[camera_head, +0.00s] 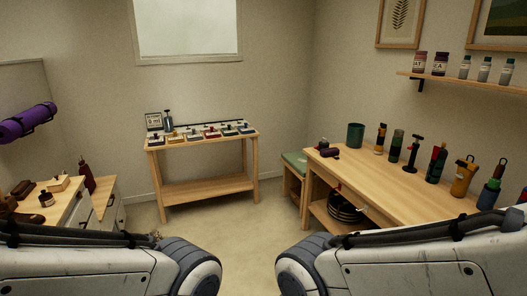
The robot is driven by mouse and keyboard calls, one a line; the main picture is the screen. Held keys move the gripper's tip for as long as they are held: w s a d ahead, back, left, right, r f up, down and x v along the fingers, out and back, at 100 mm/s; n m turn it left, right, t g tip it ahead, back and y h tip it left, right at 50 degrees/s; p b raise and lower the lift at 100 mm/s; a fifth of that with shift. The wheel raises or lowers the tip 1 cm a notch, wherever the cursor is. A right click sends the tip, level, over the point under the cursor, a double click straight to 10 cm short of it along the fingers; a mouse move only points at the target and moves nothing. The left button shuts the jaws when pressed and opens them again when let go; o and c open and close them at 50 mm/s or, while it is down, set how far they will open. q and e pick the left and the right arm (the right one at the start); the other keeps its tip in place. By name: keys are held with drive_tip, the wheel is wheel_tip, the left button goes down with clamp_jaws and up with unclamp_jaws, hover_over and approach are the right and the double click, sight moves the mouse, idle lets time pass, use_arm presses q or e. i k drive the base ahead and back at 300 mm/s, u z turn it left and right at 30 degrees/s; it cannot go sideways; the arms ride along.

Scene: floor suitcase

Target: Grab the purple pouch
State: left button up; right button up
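A small dark purple item (329,153), which may be the pouch, lies at the far left end of the right wooden table. It is too small to make out clearly. A darker small item sits against it. Both of my arms reach in from the lower corners, but only their upper links show. Neither gripper is in view, so what they hold cannot be seen.
The right table (400,180) also carries a green cup (355,134) and several bottles and pumps. A green-topped stool (294,162) stands beside it. A purple roll (27,122) hangs at left. The middle floor is clear.

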sight(331, 152)
drive_tip(key=u, duration=0.2)
drive_tip(key=i, duration=2)
drive_tip(key=z, duration=0.3)
drive_tip(key=i, duration=1.95)
drive_tip(key=z, duration=0.9)
drive_tip(key=i, duration=0.85)
drive_tip(key=z, duration=0.25)
